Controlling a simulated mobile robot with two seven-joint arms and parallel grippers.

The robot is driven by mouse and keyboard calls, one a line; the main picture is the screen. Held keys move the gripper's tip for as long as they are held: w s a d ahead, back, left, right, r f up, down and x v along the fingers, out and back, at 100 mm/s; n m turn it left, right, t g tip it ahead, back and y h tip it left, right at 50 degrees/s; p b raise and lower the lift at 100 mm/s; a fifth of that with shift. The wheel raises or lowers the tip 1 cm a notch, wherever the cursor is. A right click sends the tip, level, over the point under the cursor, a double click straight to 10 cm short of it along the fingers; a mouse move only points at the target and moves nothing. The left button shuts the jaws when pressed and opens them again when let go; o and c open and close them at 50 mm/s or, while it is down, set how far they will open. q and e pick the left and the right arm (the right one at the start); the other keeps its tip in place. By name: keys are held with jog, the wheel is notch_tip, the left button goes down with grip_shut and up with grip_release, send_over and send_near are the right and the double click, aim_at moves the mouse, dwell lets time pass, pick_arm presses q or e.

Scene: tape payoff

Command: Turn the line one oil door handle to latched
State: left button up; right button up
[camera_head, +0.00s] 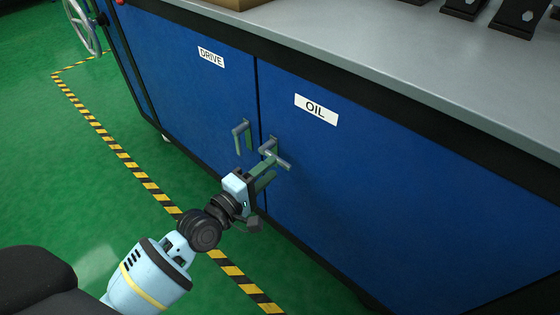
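The blue oil door (370,170) carries a white OIL label (316,109) and looks closed in the head view. Its grey-green handle (283,161) sits near the door's left edge, partly covered by my gripper. My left gripper (270,169) is right at this handle, reaching in from the lower left. Its two fingers show a gap between them, one above the other. I cannot tell whether they touch the handle. My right gripper is out of view.
The drive door (185,65) is beside it on the left, with its own handle (238,137) close to my gripper. A grey worktop (400,65) overhangs above. Green floor (90,190) with a yellow-black stripe (127,160) lies open at left.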

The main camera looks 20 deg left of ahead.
aim_at(278, 163)
pick_arm(q)
jog(key=shift+b+x, duration=0.5)
jog(key=shift+x, duration=1.85)
grip_shut()
